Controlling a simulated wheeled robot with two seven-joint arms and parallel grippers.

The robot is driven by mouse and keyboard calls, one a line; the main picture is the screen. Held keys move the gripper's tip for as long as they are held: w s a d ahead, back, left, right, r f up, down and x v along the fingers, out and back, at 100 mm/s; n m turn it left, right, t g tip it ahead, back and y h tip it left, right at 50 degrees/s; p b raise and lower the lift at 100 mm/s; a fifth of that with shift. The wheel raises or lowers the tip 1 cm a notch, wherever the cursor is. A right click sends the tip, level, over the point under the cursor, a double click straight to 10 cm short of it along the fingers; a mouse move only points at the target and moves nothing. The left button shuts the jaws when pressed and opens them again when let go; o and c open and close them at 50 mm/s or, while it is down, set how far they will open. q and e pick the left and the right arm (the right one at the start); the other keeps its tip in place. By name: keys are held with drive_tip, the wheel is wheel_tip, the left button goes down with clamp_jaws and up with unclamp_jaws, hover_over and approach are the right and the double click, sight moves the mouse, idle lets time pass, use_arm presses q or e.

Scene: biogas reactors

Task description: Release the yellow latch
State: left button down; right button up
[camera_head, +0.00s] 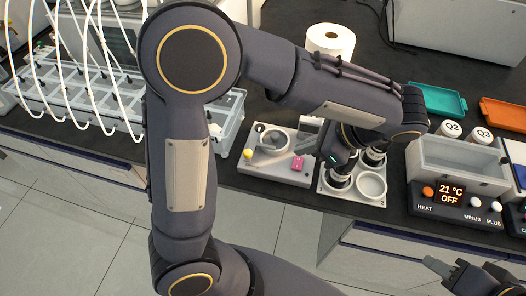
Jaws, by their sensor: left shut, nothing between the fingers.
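The yellow latch (247,153) is a small yellow knob at the left edge of a white device (262,168) on the dark bench. The device has a round clear part in its middle and a pink piece (297,163) at its right. My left gripper (333,159) is at the right of the device, by the cup holder, apart from the latch. It is shut with nothing in it, and my forearm hides part of it. My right gripper (436,266) is low at the right, in front of the bench. Its fingers are too small to tell open from shut.
A holder with several round cups (371,185) stands right of the device. Further right is a heating bath (440,160) with a display. A rack with tubes (80,100) fills the left. A paper roll (330,40) and a teal tray (440,97) stand behind.

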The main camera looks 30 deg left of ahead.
use_arm(q)
drive_tip(key=shift+f, duration=0.1)
idle(0.3)
drive_tip(key=x, duration=0.9)
drive_tip(key=a, duration=0.1)
drive_tip(key=a+f, duration=0.1)
drive_tip(key=a, duration=0.1)
drive_tip(key=shift+s+a+p, duration=0.15)
drive_tip(key=shift+p, duration=0.2)
drive_tip(key=shift+a+f, duration=0.15)
drive_tip(key=shift+a, duration=0.4)
use_arm(e)
drive_tip(key=shift+r, duration=0.35)
